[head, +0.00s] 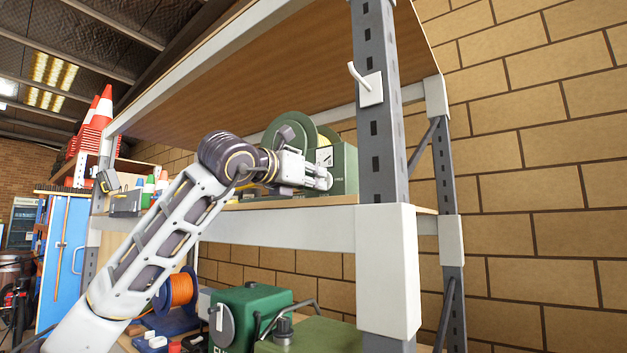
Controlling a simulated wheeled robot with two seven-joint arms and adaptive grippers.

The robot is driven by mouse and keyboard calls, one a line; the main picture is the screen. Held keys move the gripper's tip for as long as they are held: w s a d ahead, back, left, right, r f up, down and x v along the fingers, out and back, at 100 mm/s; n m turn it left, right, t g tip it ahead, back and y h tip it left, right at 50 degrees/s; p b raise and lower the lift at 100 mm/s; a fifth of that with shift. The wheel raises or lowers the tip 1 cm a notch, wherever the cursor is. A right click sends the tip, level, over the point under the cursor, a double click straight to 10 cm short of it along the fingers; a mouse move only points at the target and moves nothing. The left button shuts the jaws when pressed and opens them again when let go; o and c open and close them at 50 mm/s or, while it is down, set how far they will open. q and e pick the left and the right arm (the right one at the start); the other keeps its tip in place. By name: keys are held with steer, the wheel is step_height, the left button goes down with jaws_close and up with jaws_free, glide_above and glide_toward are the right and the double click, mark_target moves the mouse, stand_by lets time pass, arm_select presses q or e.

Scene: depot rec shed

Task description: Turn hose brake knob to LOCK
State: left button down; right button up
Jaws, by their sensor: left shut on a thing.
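A green hose reel (346,167) with a round green drum flange and a yellowish coil stands on the middle shelf of the rack. A small white plate with a dark mark (324,157) shows on its front face. My left arm reaches in from the lower left, and my left gripper (317,177) is at this front face, just below the plate. Its fingers are shut on the brake knob there. The fingers cover the knob, so its pointer and setting cannot be read. My right gripper is not in view.
A grey rack upright (379,120) stands just right of the reel, with a white hook on it. The shelf's pale front beam (290,219) runs below my gripper. Green boxes (248,310) and an orange cable spool (180,290) fill the lower shelf.

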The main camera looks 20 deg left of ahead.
arm_select(q)
steer(key=shift+w+d+f, duration=0.1)
steer(key=shift+f, duration=0.1)
steer(key=c, duration=1.7)
jaws_free()
steer(key=shift+c, duration=0.2)
steer(key=shift+o, duration=1.3)
steer(key=shift+r, duration=0.1)
steer(key=v, duration=1.2)
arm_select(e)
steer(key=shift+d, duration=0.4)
